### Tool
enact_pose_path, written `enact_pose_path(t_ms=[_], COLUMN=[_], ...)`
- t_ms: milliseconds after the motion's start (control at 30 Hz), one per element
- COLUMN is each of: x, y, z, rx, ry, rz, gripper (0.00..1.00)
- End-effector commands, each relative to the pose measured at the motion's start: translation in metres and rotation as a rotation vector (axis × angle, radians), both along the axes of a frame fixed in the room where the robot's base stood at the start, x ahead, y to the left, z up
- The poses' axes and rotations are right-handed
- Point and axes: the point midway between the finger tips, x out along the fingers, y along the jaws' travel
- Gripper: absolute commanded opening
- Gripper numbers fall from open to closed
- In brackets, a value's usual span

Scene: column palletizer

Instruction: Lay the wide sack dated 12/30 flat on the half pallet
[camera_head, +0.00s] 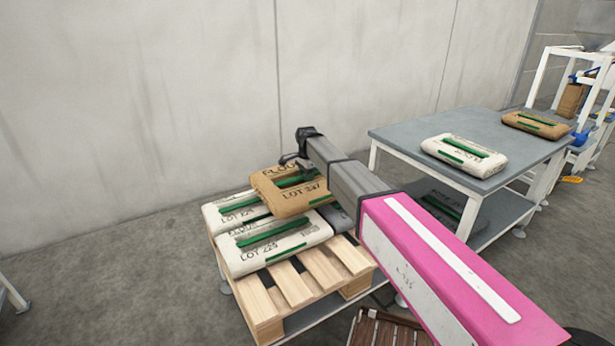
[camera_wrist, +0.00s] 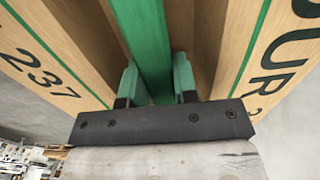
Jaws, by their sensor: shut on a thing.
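A tan sack (camera_head: 270,198) marked "LOT 237" is over the back of the half pallet (camera_head: 318,276), next to the white sacks there. It looks level; I cannot tell whether it rests or hangs just above. Its date cannot be read. My gripper (camera_head: 297,168) is above it, partly hidden by my arm. In the wrist view my gripper (camera_wrist: 158,88) has its two green-tipped fingers shut on the green strap of the tan sack (camera_wrist: 60,62), between its raised sides.
White sacks, one marked "LOT 229" (camera_head: 272,240) and another behind it (camera_head: 226,213), lie on the pallet. Its front slats are bare. A grey table (camera_head: 400,131) at the right bears a white sack (camera_head: 464,155) and a brown sack (camera_head: 537,124). A wall stands behind.

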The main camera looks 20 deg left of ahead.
Motion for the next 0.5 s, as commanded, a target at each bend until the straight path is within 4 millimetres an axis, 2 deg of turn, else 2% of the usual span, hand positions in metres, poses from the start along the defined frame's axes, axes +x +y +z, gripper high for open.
enact_pose_path(t_ms=[300,500], x=[0.000,0.000], y=[0.000,0.000], z=[-0.029,-0.033], rx=[0.002,0.001], ry=[-0.001,-0.002], rz=[0.000,0.000], gripper=[0.00,0.00])
